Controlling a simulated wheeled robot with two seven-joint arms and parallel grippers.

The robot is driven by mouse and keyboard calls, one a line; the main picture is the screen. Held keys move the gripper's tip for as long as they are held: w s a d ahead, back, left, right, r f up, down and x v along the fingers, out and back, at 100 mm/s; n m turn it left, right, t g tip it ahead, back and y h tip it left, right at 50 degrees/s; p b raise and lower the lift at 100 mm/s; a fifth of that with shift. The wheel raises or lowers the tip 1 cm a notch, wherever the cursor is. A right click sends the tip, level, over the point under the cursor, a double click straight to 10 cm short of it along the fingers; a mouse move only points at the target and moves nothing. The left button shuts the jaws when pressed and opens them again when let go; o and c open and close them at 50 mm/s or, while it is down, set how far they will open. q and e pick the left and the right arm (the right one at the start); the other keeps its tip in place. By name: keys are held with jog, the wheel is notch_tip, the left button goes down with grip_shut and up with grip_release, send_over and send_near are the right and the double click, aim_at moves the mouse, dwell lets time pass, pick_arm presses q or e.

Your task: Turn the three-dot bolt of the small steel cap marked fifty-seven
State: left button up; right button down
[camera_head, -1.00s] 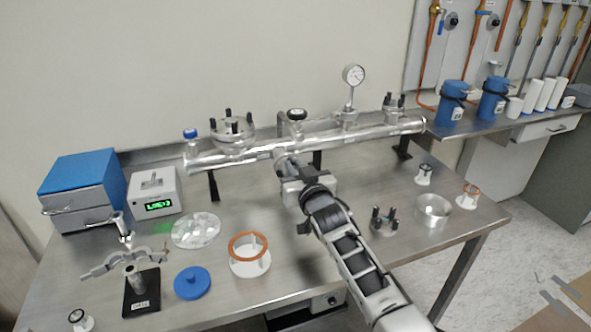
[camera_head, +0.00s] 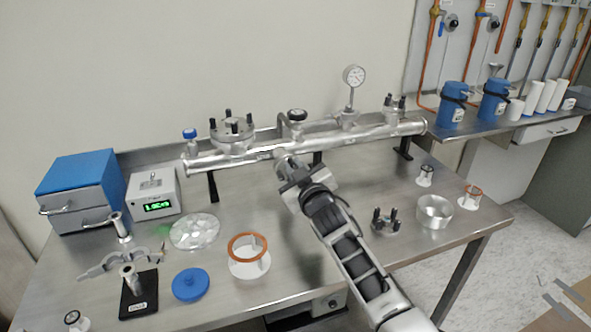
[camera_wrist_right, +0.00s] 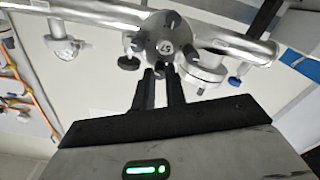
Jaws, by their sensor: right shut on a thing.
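The small steel cap (camera_wrist_right: 167,42) faces the camera in the right wrist view, on a short port of the steel tube. Its marking reads fifty-seven, turned nearly upside down. Dark bolt knobs stand around its rim; their dots are too small to read. My right gripper (camera_wrist_right: 161,76) is shut on the bolt (camera_wrist_right: 160,67) at the rim's lower edge in that view. In the head view my right gripper (camera_head: 286,167) is at the front of the tube and hides most of the cap. My left gripper is not in view.
The steel tube (camera_head: 357,136) spans the bench with a flanged port, valves and a gauge (camera_head: 354,76).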

jog(key=c, duration=1.4)
grip_release()
jog(key=shift+c, duration=0.2)
jog(key=shift+s+d, duration=0.25)
jog(key=shift+s, duration=0.3)
jog(key=p+v, duration=0.1)
jog(key=v, duration=1.3)
jog(key=shift+s, duration=0.4)
jog(key=shift+d, duration=0.1)
